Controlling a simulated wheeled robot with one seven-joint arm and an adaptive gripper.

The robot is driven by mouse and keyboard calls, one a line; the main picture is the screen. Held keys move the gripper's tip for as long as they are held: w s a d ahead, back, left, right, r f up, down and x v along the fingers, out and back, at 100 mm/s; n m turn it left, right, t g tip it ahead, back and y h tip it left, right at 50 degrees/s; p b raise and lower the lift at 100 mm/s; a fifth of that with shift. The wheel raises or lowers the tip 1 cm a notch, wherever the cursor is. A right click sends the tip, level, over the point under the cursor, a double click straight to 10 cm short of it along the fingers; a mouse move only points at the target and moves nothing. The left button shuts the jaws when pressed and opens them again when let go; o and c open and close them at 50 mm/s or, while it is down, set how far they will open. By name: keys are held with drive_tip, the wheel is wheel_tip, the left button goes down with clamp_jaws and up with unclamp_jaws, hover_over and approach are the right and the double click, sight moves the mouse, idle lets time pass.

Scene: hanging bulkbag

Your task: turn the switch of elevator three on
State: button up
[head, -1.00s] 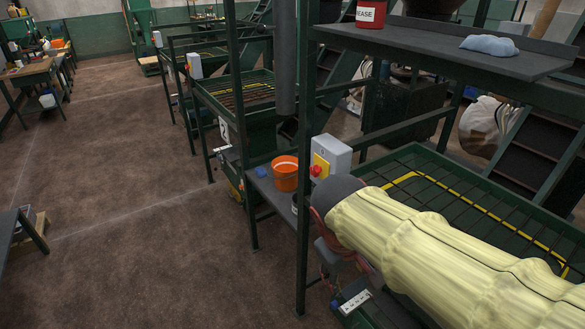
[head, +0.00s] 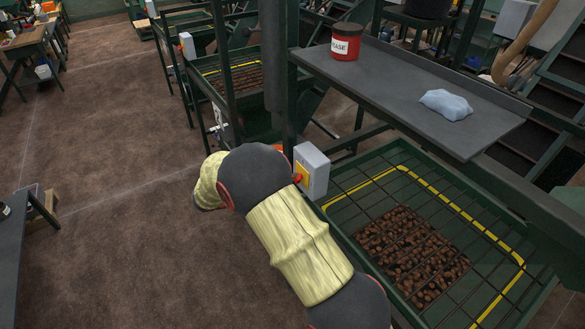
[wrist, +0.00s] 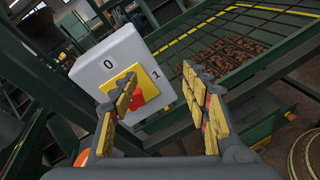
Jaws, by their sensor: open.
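In the wrist view a pale grey switch box (wrist: 98,66) shows a yellow plate (wrist: 147,78) with a red knob (wrist: 138,99). A 0 is marked at upper left of the plate and a 1 at lower right. My gripper (wrist: 163,108) is open and empty in front of the box. Its left finger overlaps part of the knob in the picture, and the right finger is to the right of the plate. I cannot tell whether a finger touches the knob. In the head view the box (head: 314,170) stands just right of my arm, which hides my gripper.
A green hopper with a grid (head: 345,183) and brown contents (head: 412,250) lies right of the box. A dark shelf (head: 420,85) above it holds a red grease tin (head: 345,42) and a blue cloth (head: 446,104). The brown floor at left is open.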

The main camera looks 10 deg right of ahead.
drive_tip(key=w+a+f+n+t+h+p, duration=0.2)
drive_tip(key=w+a+f+n+t+p, duration=0.1)
drive_tip(key=w+a, duration=0.15)
drive_tip(key=p+x, duration=0.1)
drive_tip(key=x, duration=0.5)
drive_tip(key=shift+d, duration=0.3)
drive_tip(key=shift+c, duration=0.3)
drive_tip(key=c, duration=1.1)
